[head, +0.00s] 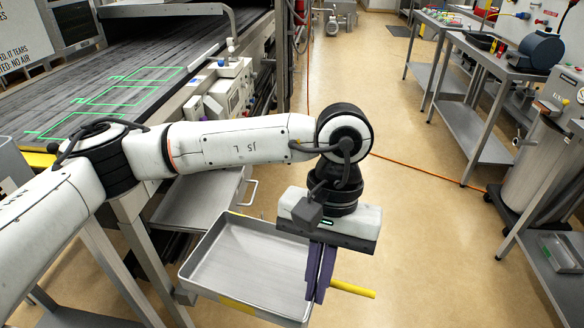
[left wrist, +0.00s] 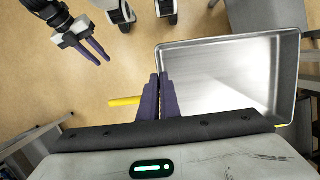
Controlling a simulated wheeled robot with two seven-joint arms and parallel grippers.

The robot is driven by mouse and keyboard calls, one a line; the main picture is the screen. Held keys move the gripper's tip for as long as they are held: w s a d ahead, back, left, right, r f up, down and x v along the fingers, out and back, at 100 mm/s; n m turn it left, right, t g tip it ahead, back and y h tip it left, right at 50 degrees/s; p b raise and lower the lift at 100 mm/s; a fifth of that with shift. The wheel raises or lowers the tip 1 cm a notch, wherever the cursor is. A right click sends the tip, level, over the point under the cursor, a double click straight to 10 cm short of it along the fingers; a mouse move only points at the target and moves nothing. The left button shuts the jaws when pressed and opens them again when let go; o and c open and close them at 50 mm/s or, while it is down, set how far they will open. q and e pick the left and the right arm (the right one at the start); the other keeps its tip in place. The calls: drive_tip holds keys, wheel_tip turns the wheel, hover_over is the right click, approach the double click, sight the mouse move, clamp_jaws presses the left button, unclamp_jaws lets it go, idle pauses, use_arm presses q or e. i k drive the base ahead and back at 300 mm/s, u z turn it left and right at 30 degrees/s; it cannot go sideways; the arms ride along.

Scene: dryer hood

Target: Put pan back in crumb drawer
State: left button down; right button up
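The pan (head: 235,262) is a shallow, empty, rectangular metal tray at the lower middle of the head view; it also fills the right of the left wrist view (left wrist: 225,75). A yellow bar (head: 352,289) sticks out at its right side. My left gripper (head: 319,300) points down at that side, its purple fingers close together at the pan's rim and bar. It looks shut on the pan; the exact contact is hidden. A grey drawer-like metal part with a handle (head: 250,192) is just behind the pan. My right gripper (left wrist: 96,53) is empty, fingers apart, in the left wrist view.
The conveyor machine (head: 150,75) with a control panel (head: 226,92) stands behind and left. Steel tables (head: 478,95) and a steel drum (head: 535,155) stand at right. The floor between is open, crossed by an orange cable (head: 430,173).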

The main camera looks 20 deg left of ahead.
sight(213, 197)
drive_tip(key=z, duration=0.05)
drive_tip(key=i, duration=1.8)
drive_tip(key=u, duration=1.3)
drive_tip(key=i, duration=0.6)
drive_tip(key=u, duration=0.5)
